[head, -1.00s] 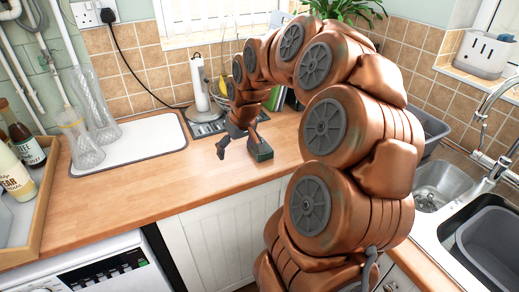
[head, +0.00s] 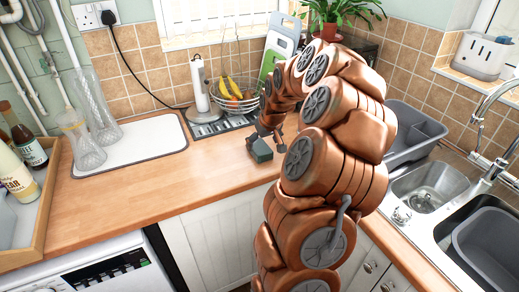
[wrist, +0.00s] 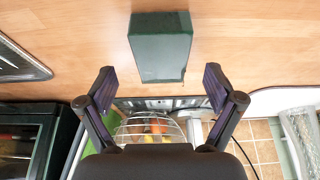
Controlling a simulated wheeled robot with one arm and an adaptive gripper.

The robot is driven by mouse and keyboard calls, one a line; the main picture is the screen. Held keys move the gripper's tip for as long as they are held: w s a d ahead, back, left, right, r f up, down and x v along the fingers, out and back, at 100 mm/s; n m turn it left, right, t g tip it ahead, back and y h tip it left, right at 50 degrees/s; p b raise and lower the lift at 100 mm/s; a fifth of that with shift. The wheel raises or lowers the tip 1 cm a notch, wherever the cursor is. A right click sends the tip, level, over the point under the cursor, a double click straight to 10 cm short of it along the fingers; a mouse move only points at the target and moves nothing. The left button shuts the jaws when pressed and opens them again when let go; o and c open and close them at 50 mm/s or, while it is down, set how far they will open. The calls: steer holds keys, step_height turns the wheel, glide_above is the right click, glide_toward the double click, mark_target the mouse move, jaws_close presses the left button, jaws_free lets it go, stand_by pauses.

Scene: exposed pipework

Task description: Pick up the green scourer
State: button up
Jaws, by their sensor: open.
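The green scourer (wrist: 160,47) is a dark green block on the wooden worktop. In the head view the scourer (head: 261,151) lies near the front edge of the worktop, partly beside my fingers. My gripper (wrist: 160,92) is open and empty. In the wrist view its two fingers stand apart, with the scourer just beyond the tips and centred between them. In the head view my gripper (head: 265,142) is low over the worktop, close to the scourer; whether it touches cannot be told.
Behind are a wire fruit bowl (head: 236,97), a white paper-towel holder (head: 200,88) and a green chopping board (head: 276,52). A white drying mat (head: 130,144) with glass vases lies left. A grey rack (head: 412,130) and sink (head: 432,185) are right. The worktop left of the scourer is clear.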

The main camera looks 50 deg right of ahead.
mark_target(260, 148)
steer(key=shift+p+x, duration=0.65)
steer(key=shift+x, duration=1.15)
steer(key=shift+a, duration=0.1)
steer(key=c, duration=1)
steer(key=shift+r, duration=0.15)
steer(key=shift+c, duration=0.2)
steer(key=shift+r+b, duration=1)
steer(key=shift+r, duration=0.65)
steer(key=s+a+r+b, duration=0.1)
steer(key=s+a+b, duration=0.3)
steer(key=s+a, duration=0.5)
steer(key=s, duration=0.3)
steer(key=shift+s+a+r+b, duration=0.2)
steer(key=shift+s+a+b, duration=0.1)
steer(key=shift+s+b, duration=0.1)
